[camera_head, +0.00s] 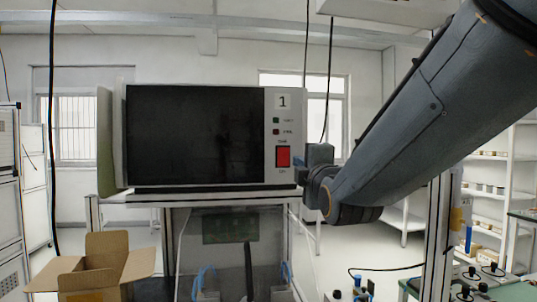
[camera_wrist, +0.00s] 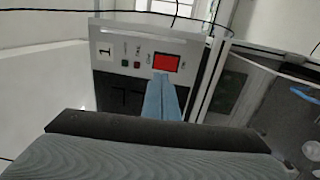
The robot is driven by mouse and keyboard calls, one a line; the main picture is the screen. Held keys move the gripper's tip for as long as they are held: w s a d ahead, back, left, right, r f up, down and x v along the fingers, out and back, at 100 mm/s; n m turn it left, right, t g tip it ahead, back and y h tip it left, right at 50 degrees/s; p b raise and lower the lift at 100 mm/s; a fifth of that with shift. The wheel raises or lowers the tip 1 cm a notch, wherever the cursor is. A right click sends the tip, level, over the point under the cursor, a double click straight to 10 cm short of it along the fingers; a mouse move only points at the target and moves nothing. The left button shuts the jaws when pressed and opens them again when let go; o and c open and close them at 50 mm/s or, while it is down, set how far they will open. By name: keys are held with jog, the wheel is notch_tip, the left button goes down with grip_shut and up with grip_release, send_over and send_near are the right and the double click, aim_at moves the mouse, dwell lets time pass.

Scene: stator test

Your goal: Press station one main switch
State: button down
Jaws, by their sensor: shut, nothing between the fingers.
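The station one unit is a box with a large dark screen (camera_head: 195,136) and a white control strip marked "1" (camera_head: 283,101). The main switch (camera_head: 283,156) is a red rectangle low on that strip. It also shows in the wrist view (camera_wrist: 166,63). My gripper (camera_head: 300,176) is at the right side of the strip in the head view, its fingers mostly hidden. In the wrist view its blue fingers (camera_wrist: 161,77) are shut together and empty, with the tips at the lower edge of the red switch. I cannot tell whether they touch the panel.
A small green button (camera_head: 276,120) and a small red button (camera_head: 276,132) sit above the switch. The unit stands on a metal-framed bench (camera_head: 180,198). An open cardboard box (camera_head: 92,275) is at the lower left. Shelves (camera_head: 487,190) stand at the right.

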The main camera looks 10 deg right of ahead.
aim_at(285, 152)
jog(key=w+p, duration=0.1)
jog(key=w, duration=0.3)
jog(key=w+r+p, duration=0.1)
jog(key=w, duration=0.2)
jog(key=w+p, duration=0.1)
jog(key=w, duration=0.3)
jog(key=shift+w+r+p, duration=0.2)
jog(key=shift+w+p, duration=0.1)
jog(key=shift+p, duration=0.05)
jog(key=shift+a, duration=0.1)
